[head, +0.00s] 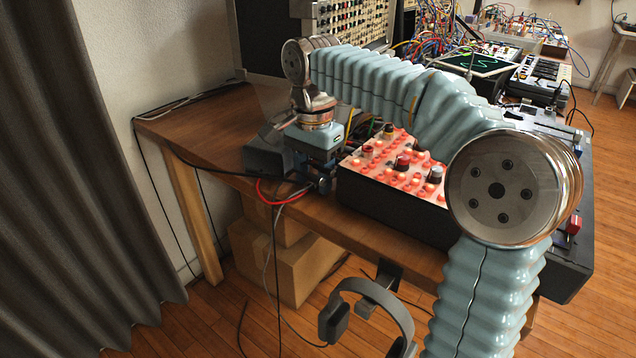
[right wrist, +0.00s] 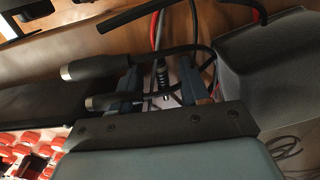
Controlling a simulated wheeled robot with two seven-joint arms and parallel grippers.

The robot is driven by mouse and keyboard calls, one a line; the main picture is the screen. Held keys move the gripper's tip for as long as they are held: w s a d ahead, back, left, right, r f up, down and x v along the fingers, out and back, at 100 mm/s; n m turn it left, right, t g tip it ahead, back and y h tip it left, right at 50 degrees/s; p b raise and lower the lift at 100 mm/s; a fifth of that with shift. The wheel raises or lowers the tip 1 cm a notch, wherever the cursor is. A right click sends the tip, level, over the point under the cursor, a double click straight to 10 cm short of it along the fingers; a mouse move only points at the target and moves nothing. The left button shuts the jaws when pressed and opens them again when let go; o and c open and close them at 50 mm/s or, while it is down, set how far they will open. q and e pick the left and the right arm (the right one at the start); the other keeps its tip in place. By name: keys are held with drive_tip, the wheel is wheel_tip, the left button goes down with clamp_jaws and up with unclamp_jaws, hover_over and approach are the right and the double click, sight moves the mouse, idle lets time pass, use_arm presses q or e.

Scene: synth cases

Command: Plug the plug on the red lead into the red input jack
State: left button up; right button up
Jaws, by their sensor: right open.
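My right gripper (head: 322,184) is at the table's front edge, left of the lit panel. In the right wrist view its two blue fingers (right wrist: 163,86) stand apart. A dark ribbed plug with a thin metal tip (right wrist: 161,76) lies between them, with a red lead (right wrist: 154,32) running up behind it; the jaws are not closed on it. The red lead (head: 272,197) loops over the table edge in the head view. The red input jack cannot be told apart on the red-lit panel (head: 385,178). My left gripper is not in view.
Two black leads with thick silver-ended plugs (right wrist: 78,70) cross beside the left finger. A dark grey box (right wrist: 262,75) stands close on the right. Headphones (head: 368,300) hang at the table front. The wooden table (head: 195,120) is mostly clear at far left.

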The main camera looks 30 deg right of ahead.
drive_tip(key=shift+c, duration=0.4)
clamp_jaws()
